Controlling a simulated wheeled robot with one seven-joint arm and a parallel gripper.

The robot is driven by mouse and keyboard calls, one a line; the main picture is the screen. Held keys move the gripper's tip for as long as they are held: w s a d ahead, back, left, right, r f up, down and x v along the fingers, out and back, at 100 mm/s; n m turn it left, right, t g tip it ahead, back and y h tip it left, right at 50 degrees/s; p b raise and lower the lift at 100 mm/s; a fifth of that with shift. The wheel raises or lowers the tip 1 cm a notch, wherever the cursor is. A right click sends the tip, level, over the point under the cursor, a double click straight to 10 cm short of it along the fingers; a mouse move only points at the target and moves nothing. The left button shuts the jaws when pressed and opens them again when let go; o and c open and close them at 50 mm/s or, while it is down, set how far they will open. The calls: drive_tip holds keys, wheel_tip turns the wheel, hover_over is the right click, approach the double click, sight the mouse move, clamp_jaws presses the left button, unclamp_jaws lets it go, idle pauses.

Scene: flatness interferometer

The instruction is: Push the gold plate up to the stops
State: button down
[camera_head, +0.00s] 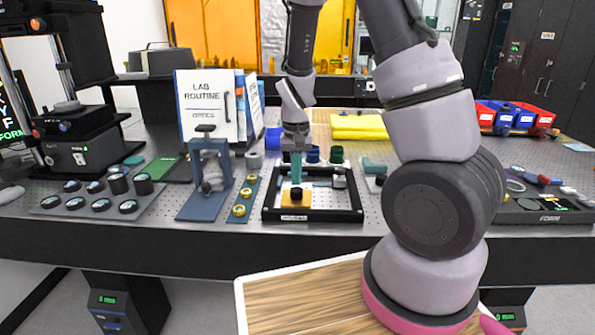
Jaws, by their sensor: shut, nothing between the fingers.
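The gold plate (296,199) lies inside a black frame (314,215) near the front edge of the bench, toward the frame's front left. A small dark knob shows on top of the plate. My gripper (296,180) points down with its teal fingers shut and empty, right over or just behind the plate's back edge. I cannot tell whether the fingertips touch the plate. A small grey block (339,181) sits at the frame's right side. The stops cannot be made out clearly, and my gripper hides part of the frame's back.
A blue clamp stand (207,180) and a blue strip with gold discs (243,200) stand left of the frame. Small dark jars (336,155) stand close behind it. A tray of lenses (95,200) is at far left. My upper arm covers the right middle.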

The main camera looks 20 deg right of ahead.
wheel_tip(320, 180, down, 6)
drive_tip(key=shift+f, duration=0.1)
idle(0.4)
drive_tip(key=w, duration=0.3)
drive_tip(key=w+d, duration=0.1)
drive_tip(key=w, duration=0.2)
drive_tip(key=w+d, duration=0.1)
drive_tip(key=w, duration=0.2)
drive_tip(key=shift+d, duration=0.25)
wheel_tip(320, 180, up, 10)
wheel_tip(320, 180, up, 19)
drive_tip(key=t+y, duration=0.2)
drive_tip(key=t, duration=0.1)
hover_over(296, 203)
drive_tip(key=d, duration=0.3)
drive_tip(key=s+r+m+t, duration=0.1)
drive_tip(key=s+r+t, duration=0.3)
drive_tip(key=s, duration=1.2)
wheel_tip(296, 203, up, 4)
drive_tip(key=shift+d+r, duration=0.15)
drive_tip(key=shift+d, duration=0.25)
